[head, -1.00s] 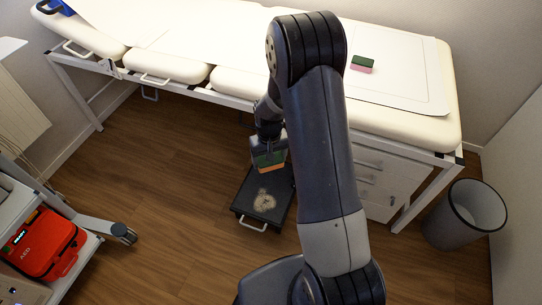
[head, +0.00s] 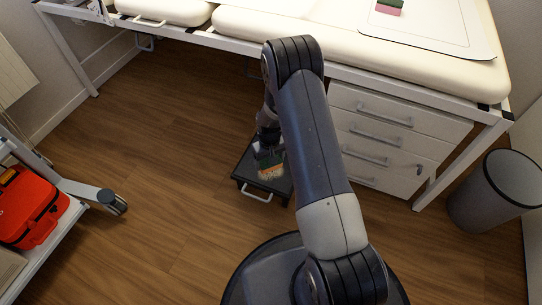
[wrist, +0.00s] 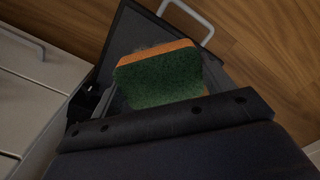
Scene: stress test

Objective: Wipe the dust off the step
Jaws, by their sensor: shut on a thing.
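My gripper (head: 266,150) is shut on a sponge (head: 270,163) with a green side and an orange side. The sponge also shows in the wrist view (wrist: 160,80), with its green face toward the camera. It is over the black step (head: 246,172), low on or just above its top; I cannot tell if it touches. A pale dust patch (head: 271,177) shows at the sponge's lower edge; the rest is hidden behind the sponge. The step has a light metal handle (head: 257,194) at its front, also in the wrist view (wrist: 190,12).
A padded couch (head: 345,45) stands behind, with a green and pink sponge (head: 389,6) on it. A white drawer unit (head: 390,140) is right of the step, a waste bin (head: 490,195) farther right. A trolley with a red case (head: 28,207) is at left. Wooden floor between is clear.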

